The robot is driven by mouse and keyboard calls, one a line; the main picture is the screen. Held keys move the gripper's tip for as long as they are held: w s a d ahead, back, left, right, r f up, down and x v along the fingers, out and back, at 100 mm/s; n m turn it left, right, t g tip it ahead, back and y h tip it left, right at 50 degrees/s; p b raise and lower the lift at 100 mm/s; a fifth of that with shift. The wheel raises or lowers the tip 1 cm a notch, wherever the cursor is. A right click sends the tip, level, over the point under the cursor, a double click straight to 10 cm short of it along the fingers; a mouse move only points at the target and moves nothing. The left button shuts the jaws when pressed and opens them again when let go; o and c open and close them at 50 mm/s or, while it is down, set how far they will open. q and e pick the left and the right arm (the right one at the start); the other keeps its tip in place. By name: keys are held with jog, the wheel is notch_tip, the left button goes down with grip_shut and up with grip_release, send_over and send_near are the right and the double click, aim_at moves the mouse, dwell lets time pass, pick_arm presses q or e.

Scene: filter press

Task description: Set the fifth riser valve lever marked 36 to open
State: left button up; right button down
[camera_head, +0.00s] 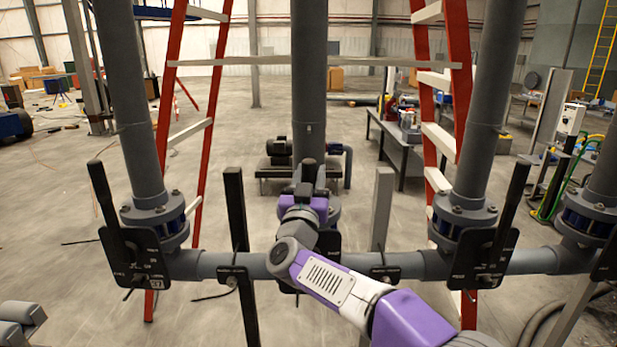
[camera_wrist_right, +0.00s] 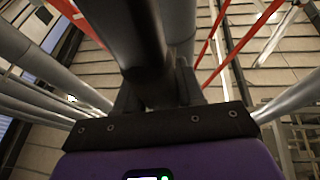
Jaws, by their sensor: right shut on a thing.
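My right gripper (camera_head: 306,186) is at the middle riser, in front of its valve. It is shut on a black lever (camera_wrist_right: 140,45), which runs up between the fingers in the right wrist view. In the head view the lever's dark top (camera_head: 308,166) shows just above the gripper, so the lever looks about upright. The gripper and arm hide most of this valve and its plate, and I cannot read its number. My left gripper is not in view.
A valve marked 37 with a black lever (camera_head: 104,200) stands to the left, another lever (camera_head: 512,195) to the right. A horizontal grey pipe (camera_head: 205,264) joins the risers. A red ladder (camera_head: 187,120) and a workbench (camera_head: 396,140) stand behind.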

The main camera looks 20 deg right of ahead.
jog(key=c, duration=0.8)
grip_release()
jog(key=shift+s+d, duration=0.15)
jog(key=shift+d, duration=0.15)
jog(key=shift+a, duration=0.2)
jog(key=v, duration=0.7)
jog(key=shift+s+a+f, duration=0.1)
jog(key=shift+s, duration=0.05)
